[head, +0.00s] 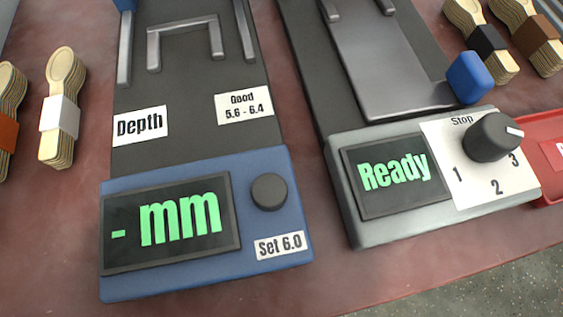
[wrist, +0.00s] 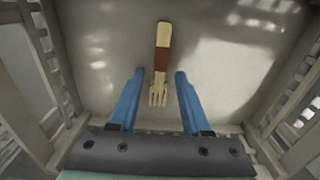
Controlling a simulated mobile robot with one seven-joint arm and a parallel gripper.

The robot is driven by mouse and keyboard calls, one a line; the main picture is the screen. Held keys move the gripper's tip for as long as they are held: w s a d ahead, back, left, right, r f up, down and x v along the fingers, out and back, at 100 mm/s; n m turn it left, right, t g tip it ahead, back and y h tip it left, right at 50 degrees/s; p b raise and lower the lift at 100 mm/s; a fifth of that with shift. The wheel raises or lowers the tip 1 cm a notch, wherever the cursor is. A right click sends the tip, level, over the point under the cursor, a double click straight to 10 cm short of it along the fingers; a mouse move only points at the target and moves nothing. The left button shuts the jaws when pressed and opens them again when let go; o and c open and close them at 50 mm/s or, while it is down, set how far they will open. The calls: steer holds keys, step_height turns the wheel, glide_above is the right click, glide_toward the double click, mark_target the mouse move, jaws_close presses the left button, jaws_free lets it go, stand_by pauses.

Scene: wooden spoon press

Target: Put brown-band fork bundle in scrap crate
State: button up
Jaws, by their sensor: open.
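In the wrist view, a pale wooden fork bundle with a brown band (wrist: 162,60) is inside a grey crate (wrist: 96,60) with slatted side walls. It appears to lie on the crate floor, its tines toward me. My gripper (wrist: 159,74) is open, with one blue finger on each side of the tine end and a gap to both. The exact height of the fingers above the floor cannot be told. My gripper and this crate are not in the head view.
The head view shows a blue depth unit (head: 270,220) and a grey press unit (head: 380,235) reading Ready. Wooden bundles with white (head: 60,112), orange (head: 8,135), black (head: 487,40) and brown (head: 535,33) bands lie around. A red tray (head: 548,190) is at the right edge.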

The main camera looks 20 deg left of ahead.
step_height(320, 180, up, 10)
steer(key=p, duration=0.4)
steer(key=shift+f, duration=0.15)
